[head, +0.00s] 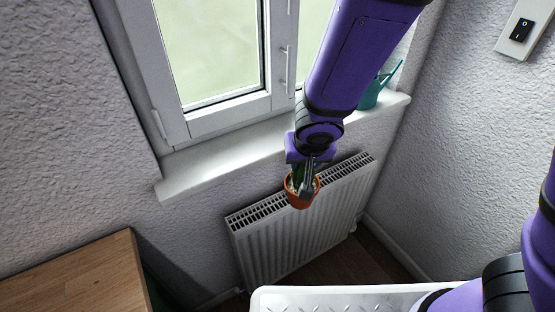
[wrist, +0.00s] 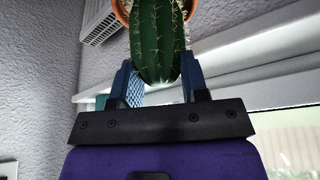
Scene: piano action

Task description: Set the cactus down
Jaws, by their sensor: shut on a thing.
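The cactus is green and ribbed with pale spines, and it stands in a small terracotta pot. In the wrist view the cactus (wrist: 158,38) stands between the two fingers of my gripper (wrist: 160,82), with the pot's orange rim (wrist: 122,10) beyond. The white window sill (head: 222,160) runs behind the pot.
A white radiator (head: 300,230) is fixed below the sill. A teal watering can (head: 374,94) stands at the sill's right end. The sill's left part is clear. A wooden tabletop (head: 75,275) is at lower left. The window (head: 215,50) is closed.

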